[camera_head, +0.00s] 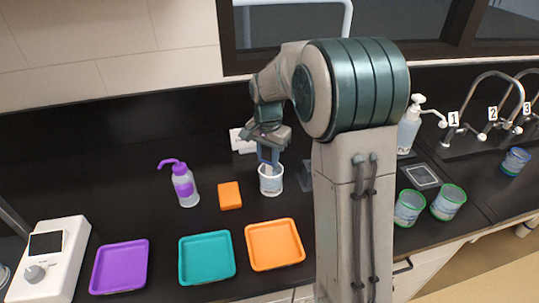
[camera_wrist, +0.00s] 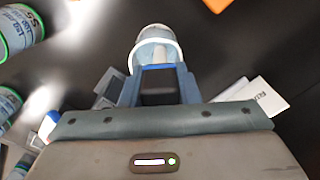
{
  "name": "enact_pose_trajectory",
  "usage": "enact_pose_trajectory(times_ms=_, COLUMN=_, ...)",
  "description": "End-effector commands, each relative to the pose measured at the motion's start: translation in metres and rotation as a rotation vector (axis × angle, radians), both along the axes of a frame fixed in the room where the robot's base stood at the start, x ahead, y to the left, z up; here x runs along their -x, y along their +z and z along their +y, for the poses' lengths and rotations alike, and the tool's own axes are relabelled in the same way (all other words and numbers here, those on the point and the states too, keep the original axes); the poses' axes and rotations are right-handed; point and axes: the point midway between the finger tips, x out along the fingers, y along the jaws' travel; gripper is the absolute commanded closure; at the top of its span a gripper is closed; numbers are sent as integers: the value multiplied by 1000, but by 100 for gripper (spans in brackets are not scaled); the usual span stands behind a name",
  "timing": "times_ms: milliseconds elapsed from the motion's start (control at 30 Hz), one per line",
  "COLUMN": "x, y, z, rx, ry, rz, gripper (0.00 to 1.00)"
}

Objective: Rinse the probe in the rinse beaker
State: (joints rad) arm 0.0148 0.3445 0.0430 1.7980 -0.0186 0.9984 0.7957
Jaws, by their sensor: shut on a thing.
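A white beaker (camera_head: 271,181), which I take to be the rinse beaker, stands upright on the black bench, and it also shows in the wrist view (camera_wrist: 148,36). My gripper (camera_head: 267,160) points down over its mouth. It is shut on a slim probe, mostly hidden by my fingers. In the wrist view a blue part (camera_wrist: 158,68) shows between my fingertips at the beaker's near rim. The probe's lower end seems to be inside the beaker; I cannot tell how deep it is or whether it touches the wall.
A purple wash bottle (camera_head: 184,186) and an orange block (camera_head: 230,195) stand left of the beaker. Purple (camera_head: 120,267), teal (camera_head: 207,257) and orange (camera_head: 275,244) trays lie in front. A meter (camera_head: 48,260) stands far left. Green-rimmed beakers (camera_head: 409,207) and numbered taps (camera_head: 493,115) are right.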

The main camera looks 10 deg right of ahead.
Motion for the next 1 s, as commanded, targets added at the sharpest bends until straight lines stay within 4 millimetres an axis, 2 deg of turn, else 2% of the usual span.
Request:
enact_pose_trajectory(times_ms=633, x=9, y=0, z=-7, rx=-1, ry=0, rz=-1, gripper=91)
enact_pose_trajectory(times_ms=1000, x=2, y=1, z=-7, rx=0, ry=0, rz=0, gripper=91)
